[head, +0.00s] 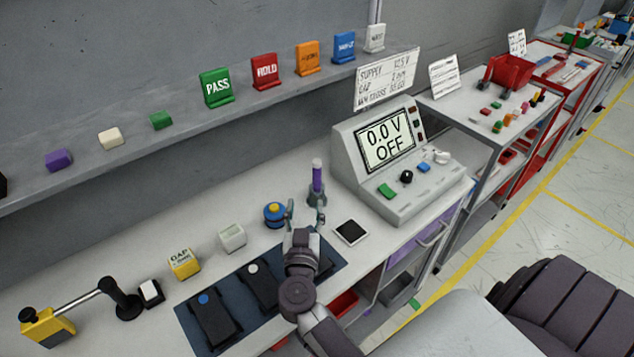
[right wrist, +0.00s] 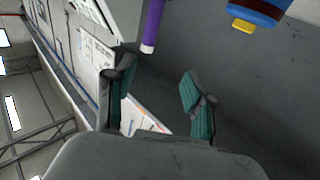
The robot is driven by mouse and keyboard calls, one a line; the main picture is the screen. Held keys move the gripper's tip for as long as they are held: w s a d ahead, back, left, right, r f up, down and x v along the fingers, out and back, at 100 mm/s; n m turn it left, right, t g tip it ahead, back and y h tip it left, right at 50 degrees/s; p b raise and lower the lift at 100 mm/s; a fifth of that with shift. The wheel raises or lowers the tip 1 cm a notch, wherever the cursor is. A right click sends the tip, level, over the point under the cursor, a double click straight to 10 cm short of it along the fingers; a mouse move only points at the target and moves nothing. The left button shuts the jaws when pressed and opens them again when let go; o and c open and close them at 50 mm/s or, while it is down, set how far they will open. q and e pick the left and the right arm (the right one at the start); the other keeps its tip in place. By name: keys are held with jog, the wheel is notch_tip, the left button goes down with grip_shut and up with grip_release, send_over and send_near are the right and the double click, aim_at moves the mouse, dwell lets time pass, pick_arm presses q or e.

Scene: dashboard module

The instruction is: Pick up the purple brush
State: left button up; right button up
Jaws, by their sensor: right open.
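The purple brush (head: 317,178) stands upright at the back of the bench, in a small grey holder (head: 317,198), left of the power supply unit. In the right wrist view a purple rod with a pale end, which looks like the brush (right wrist: 152,26), shows at the top, beyond the fingertips. My right gripper (head: 304,219) is open, just in front of the brush and a little to its left. In the right wrist view the gripper (right wrist: 157,88) has nothing between its green-padded fingers. My left gripper is not in view.
A blue and yellow round object (head: 274,213) stands close left of my right gripper. The grey power supply (head: 400,165) stands to the right. A black-topped square (head: 351,232) lies nearby. Dark devices lie on a blue mat (head: 195,342) below. A shelf (head: 200,120) runs along the wall.

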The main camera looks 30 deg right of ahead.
aim_at(316, 175)
jog(key=shift+m+g+h, duration=0.4)
jog(key=shift+g, duration=0.3)
jog(key=x, duration=0.6)
jog(key=f+p+x, duration=0.1)
jog(key=x, duration=0.2)
jog(key=shift+s+d+f, duration=0.1)
jog(key=shift+s+d, duration=0.25)
jog(key=shift+s, duration=0.05)
jog(key=shift+w+d, duration=0.15)
jog(key=shift+w, duration=0.1)
jog(key=x, duration=0.4)
jog(key=shift+w+d, duration=0.25)
jog(key=shift+w, duration=0.05)
jog(key=shift+s+a, duration=0.1)
jog(key=shift+c, duration=1)
grip_shut()
